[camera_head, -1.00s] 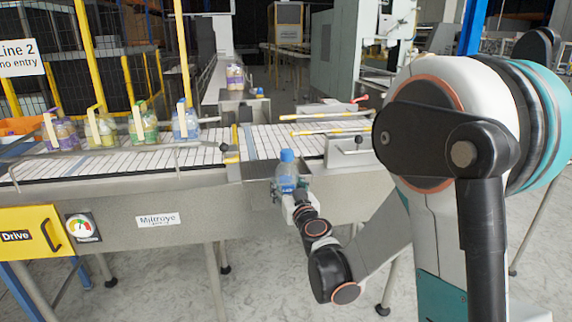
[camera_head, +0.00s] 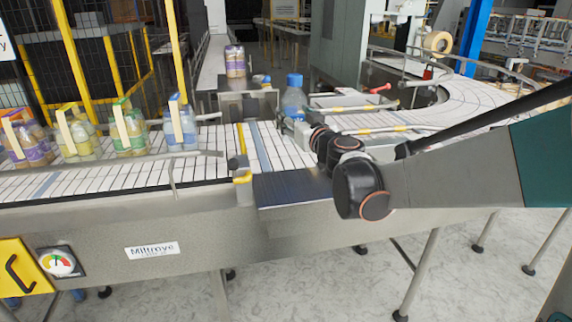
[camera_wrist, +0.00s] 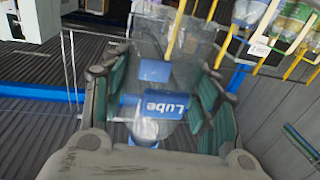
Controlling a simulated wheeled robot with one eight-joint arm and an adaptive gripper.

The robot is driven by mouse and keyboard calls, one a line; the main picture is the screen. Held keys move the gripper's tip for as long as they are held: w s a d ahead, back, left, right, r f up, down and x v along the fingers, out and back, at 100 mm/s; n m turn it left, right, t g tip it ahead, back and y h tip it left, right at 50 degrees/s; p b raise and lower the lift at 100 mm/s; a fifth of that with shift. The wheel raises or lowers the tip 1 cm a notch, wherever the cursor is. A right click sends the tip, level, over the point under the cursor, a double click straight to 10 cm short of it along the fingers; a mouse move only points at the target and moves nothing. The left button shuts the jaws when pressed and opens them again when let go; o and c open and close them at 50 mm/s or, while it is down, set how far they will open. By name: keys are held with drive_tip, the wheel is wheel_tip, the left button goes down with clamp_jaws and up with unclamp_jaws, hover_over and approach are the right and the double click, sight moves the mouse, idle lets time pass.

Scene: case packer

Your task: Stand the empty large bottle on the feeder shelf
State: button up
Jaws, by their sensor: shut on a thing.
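The large bottle (camera_head: 294,101) is clear with a blue cap and looks upright in the head view. My gripper (camera_head: 293,122) is shut around its lower part, and the bottle appears held above the conveyor belt. In the wrist view my gripper (camera_wrist: 160,98) has its green-padded fingers on both sides of the clear bottle (camera_wrist: 158,105), whose blue label reads "Lube". No liquid is visible in it. A dark flat shelf (camera_head: 293,190) sticks out at the conveyor's near edge, below the bottle and nearer the camera. It looks bare. I cannot tell whether it is the feeder shelf.
The white slatted conveyor (camera_head: 110,178) carries several bottle packs, including a blue one (camera_head: 181,128), at the left. A metal guide rail (camera_head: 150,160) runs along its near side. A purple pack (camera_head: 235,62) stands farther back. A red-ended lever (camera_head: 375,88) is right of the bottle.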

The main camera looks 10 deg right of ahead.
drive_tip(key=shift+w+f+b, duration=0.15)
drive_tip(key=shift+f+b, duration=2.25)
drive_tip(key=shift+f, duration=5.65)
drive_tip(key=shift+f, duration=0.15)
drive_tip(key=o, duration=1.1)
drive_tip(key=shift+c, duration=0.2)
